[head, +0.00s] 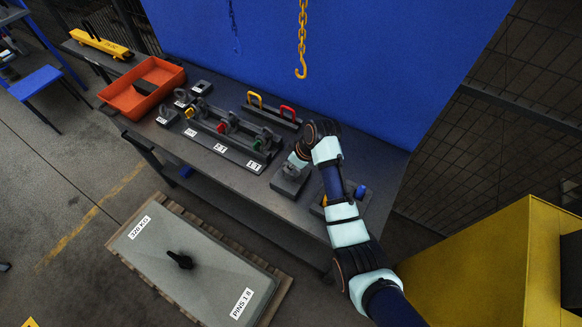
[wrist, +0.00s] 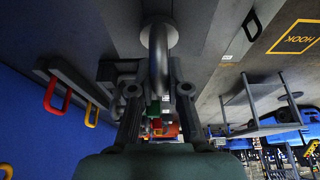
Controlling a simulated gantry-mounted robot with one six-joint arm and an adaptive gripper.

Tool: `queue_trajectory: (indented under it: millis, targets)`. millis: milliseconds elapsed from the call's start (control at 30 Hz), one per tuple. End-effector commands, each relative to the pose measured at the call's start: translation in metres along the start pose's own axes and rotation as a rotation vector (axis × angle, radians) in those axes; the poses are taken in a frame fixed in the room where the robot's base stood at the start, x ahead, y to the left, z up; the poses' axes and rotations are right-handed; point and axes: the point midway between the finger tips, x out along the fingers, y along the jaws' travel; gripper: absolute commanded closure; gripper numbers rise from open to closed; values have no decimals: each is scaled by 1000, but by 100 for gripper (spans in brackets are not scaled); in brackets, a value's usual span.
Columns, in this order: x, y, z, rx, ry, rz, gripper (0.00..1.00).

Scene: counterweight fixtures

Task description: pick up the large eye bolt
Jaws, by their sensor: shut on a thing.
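My gripper (head: 293,163) is at the right part of the dark bench, low over a small grey block (head: 289,181). The wrist view shows the large eye bolt (wrist: 158,58) as a thick grey ring with a round collar, between the two fingers of my gripper (wrist: 157,88). The fingers are shut on the ring. In the head view the bolt is mostly hidden by the gripper. I cannot tell whether it is seated in the block or raised from it.
A long dark rack (head: 231,154) with labelled shackles lies left of my gripper. Red (head: 287,113) and yellow (head: 254,97) handles stand behind it. An orange tray (head: 130,113) is at the bench's left. A yellow chain hook (head: 301,72) hangs above. A grey slab (head: 205,265) lies in front.

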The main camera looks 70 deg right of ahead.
Motion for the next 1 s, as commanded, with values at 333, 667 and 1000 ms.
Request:
queue_trajectory:
  millis: [333, 667, 1000]
  targets:
    - [-56, 2, -25, -3, 7, 5, 100]
    - [-151, 1, -64, -2, 5, 4, 100]
    - [-186, 0, -78, 0, 2, 1, 100]
